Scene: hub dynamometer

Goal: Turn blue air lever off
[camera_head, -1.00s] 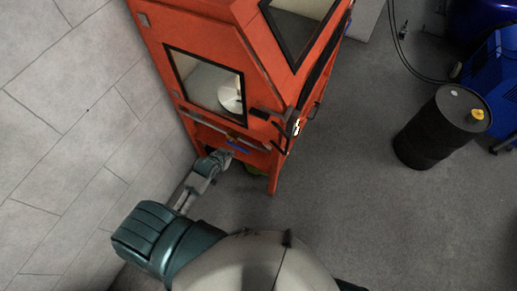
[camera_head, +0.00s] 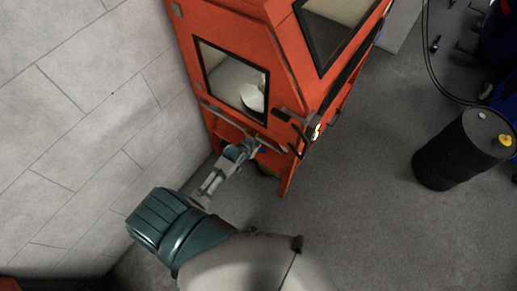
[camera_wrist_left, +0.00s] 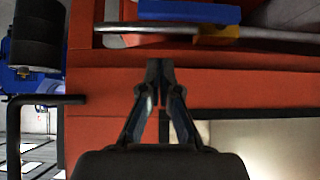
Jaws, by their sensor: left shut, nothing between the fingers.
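The blue air lever (camera_wrist_left: 190,12) shows at the top of the left wrist view, lying along a grey metal pipe (camera_wrist_left: 120,28) beside a yellow fitting (camera_wrist_left: 217,33). My left gripper (camera_wrist_left: 160,66) has its fingertips together with nothing between them. In that picture they sit just below the pipe and lever, in front of the orange cabinet; I cannot tell the depth gap. In the head view my left gripper (camera_head: 246,147) is at the cabinet's lower front and largely hides the lever. My right gripper is not in view.
The orange cabinet (camera_head: 290,62) has a front window (camera_head: 232,78) above the pipe and a dark handle (camera_head: 290,121) at its corner. A tiled wall (camera_head: 80,110) stands close on the left. A black drum (camera_head: 455,155) stands at right, with open floor between.

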